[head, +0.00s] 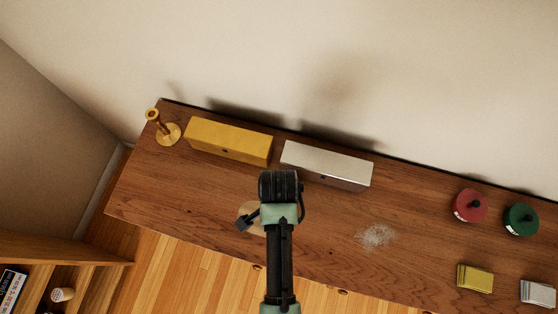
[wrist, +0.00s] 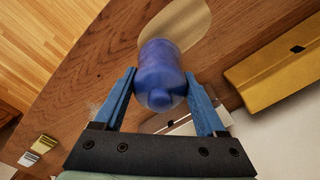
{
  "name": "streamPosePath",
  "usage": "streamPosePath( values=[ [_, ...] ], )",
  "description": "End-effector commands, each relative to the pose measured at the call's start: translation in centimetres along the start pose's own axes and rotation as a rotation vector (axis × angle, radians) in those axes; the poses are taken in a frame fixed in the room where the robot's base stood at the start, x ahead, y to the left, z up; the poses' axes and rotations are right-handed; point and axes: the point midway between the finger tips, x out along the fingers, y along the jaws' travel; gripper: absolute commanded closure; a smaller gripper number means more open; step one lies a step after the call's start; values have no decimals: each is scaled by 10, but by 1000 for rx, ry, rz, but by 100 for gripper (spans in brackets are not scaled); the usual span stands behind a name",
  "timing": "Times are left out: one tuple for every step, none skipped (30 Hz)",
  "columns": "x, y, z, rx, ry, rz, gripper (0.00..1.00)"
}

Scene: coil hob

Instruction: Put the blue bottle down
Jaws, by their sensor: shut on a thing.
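The blue bottle (wrist: 160,72) is between the two blue fingers of my gripper (wrist: 162,78) in the wrist view. The fingers are shut on its sides. Its narrower cap end points towards the wrist camera. Past the bottle, a pale tan flat patch (wrist: 190,25) shows on the brown wooden table. In the head view my arm hides the bottle, and a tan round piece (head: 249,212) shows partly beside the arm. I cannot tell whether the bottle touches the surface beneath it.
A yellow box (head: 228,141) and a silver-white box (head: 326,165) stand along the back of the table (head: 400,210). A gold candlestick (head: 167,132) is at the left. White grains (head: 375,235) lie right of my arm. Red (head: 470,205) and green (head: 521,219) round items stand far right.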

Motion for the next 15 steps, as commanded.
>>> streamPosePath(
  values=[
    [6, 0, 0, 0, -1, 2, 100],
    [10, 0, 0, 0, -1, 1, 100],
    [14, 0, 0, 0, 0, 1, 100],
    [17, 0, 0, 0, 0, 0, 100],
    [19, 0, 0, 0, 0, 1, 100],
    [21, -1, 0, 0, 0, -1, 100],
    [22, -1, 0, 0, 1, -2, 100],
    [22, -1, 0, 0, 1, -2, 100],
    [22, -1, 0, 0, 1, -3, 100],
    [22, -1, 0, 0, 1, -3, 100],
    [22, -1, 0, 0, 1, -3, 100],
    [22, -1, 0, 0, 1, -2, 100],
    [22, -1, 0, 0, 1, -2, 100],
    [22, -1, 0, 0, 1, -2, 100],
    [23, -1, 0, 0, 1, -2, 100]
  ],
)
